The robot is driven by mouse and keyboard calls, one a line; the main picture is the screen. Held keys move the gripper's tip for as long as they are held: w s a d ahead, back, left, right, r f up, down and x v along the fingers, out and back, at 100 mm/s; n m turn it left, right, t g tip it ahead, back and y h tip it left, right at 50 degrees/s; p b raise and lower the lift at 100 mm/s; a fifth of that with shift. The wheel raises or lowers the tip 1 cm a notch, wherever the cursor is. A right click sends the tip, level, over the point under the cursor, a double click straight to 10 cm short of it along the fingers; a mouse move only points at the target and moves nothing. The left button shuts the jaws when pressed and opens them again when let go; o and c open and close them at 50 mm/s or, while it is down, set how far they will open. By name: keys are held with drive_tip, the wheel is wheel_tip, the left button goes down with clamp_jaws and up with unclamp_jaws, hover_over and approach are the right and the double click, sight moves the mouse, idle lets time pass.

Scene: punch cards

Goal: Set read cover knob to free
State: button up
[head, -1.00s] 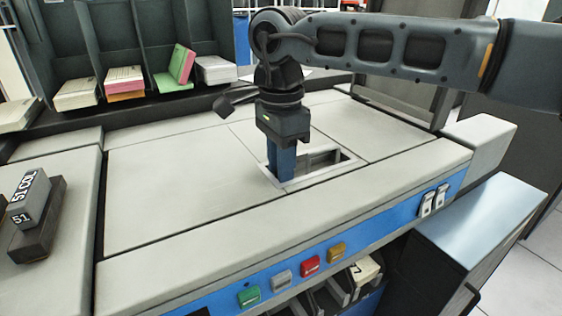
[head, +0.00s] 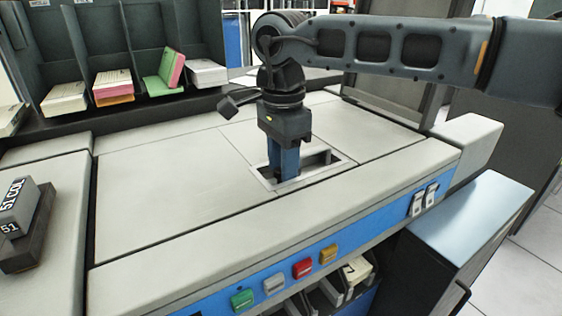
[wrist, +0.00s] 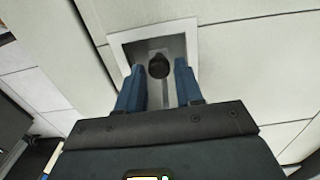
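The read cover knob (wrist: 159,66) is a small dark round knob inside a rectangular recess with a pale frame (wrist: 122,40). It shows in the wrist view between my two blue fingers, with a gap on both sides. My gripper (wrist: 159,70) is open, fingers pointing at the recess. In the head view my gripper (head: 284,174) points down into the left part of the recess, whose frame (head: 345,168) shows to its right. The knob is hidden there behind the fingers. I cannot tell how deep the fingertips reach.
The recess lies in a grey machine top (head: 160,190). Along its front are green (head: 242,299), white, red (head: 302,268) and yellow buttons and two white switches (head: 424,199). Card stacks (head: 113,85) stand in a dark rack at the back left. A dark labelled block (head: 22,235) is at left.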

drive_tip(key=shift+r, duration=3.9)
